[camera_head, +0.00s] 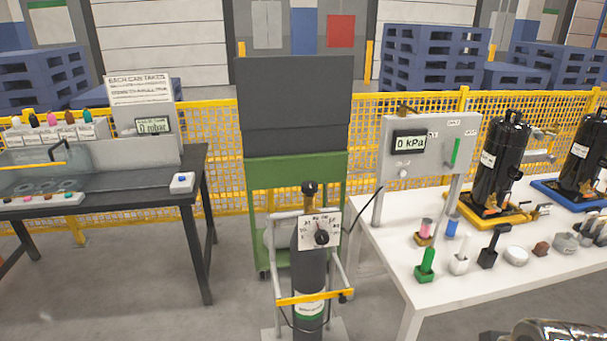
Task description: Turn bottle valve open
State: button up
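The gas bottle (308,268) stands upright in a grey wheeled frame at the middle front, held by a yellow strap (312,297). Its dark valve (309,188) is on top, with a thin stem below it. A white plate with a black round knob or gauge (321,237) covers part of the bottle's upper body. From here I cannot tell whether the valve is open or shut. The fingers of my gripper do not show. A shiny metal part at the bottom right edge is cut off, and I cannot tell if it is mine.
A green cabinet with a dark top (293,105) stands behind the bottle. A white table (385,240) on the right bears a panel reading 0 kPa (410,142), black compressors (501,160) and small parts. A dark bench (150,184) is on the left. Floor between bench and bottle is clear.

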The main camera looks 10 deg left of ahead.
aim_at(309, 188)
jog(key=u, duration=0.55)
jog(key=i, duration=0.95)
jog(key=u, duration=0.65)
